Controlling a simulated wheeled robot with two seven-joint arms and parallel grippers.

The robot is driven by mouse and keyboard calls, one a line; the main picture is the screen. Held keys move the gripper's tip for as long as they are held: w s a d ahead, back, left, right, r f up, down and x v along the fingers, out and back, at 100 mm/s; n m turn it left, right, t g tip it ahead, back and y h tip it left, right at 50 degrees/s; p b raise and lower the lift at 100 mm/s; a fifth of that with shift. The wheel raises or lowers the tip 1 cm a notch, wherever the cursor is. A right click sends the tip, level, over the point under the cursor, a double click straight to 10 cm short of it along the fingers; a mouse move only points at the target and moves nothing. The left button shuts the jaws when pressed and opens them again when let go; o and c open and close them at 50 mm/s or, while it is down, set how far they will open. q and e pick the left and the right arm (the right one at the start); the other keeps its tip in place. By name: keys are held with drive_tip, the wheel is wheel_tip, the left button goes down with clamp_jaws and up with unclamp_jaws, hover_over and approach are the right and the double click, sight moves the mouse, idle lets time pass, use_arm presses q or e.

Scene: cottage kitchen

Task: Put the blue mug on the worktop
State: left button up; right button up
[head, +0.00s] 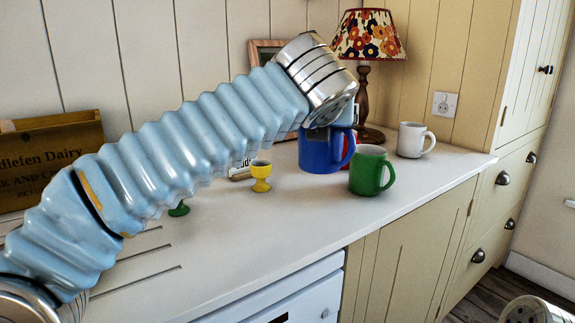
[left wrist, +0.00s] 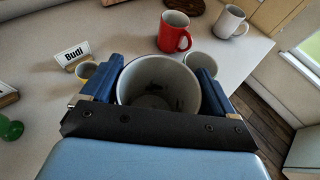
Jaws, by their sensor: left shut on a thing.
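The blue mug (head: 320,152) is upright at the worktop (head: 255,215), just left of the green mug. My left gripper (head: 333,125) comes down over it from above and is shut on it. In the left wrist view the mug (left wrist: 158,64) sits between the two fingers of the gripper (left wrist: 158,82), and I look down into its pale inside. I cannot tell whether its base touches the worktop or hangs slightly above it.
A green mug (head: 371,172) stands close on the right. A red mug (left wrist: 173,36) is behind, mostly hidden in the head view. A white mug (head: 412,140), a lamp (head: 368,40), a yellow egg cup (head: 261,177) and a name card (left wrist: 72,56) stand nearby. The front worktop is clear.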

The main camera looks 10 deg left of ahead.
use_arm(q)
drive_tip(key=shift+w+a+f+b, duration=0.25)
drive_tip(key=shift+a+f+b, duration=0.2)
drive_tip(key=shift+a+f, duration=0.85)
drive_tip(key=shift+w+a+f+b, duration=0.25)
drive_tip(key=shift+a+f+b, duration=0.35)
drive_tip(key=shift+f, duration=1.25)
drive_tip(key=shift+w+a+f+b, duration=0.3)
drive_tip(key=shift+a+f, duration=0.8)
drive_tip(key=shift+f, duration=0.5)
drive_tip(key=shift+f, duration=0.15)
drive_tip(key=o, duration=1)
drive_tip(key=shift+o, duration=0.2)
drive_tip(key=shift+s+r, duration=0.1)
drive_tip(key=shift+r, duration=0.15)
drive_tip(key=v, duration=1.1)
drive_tip(key=shift+s, duration=0.45)
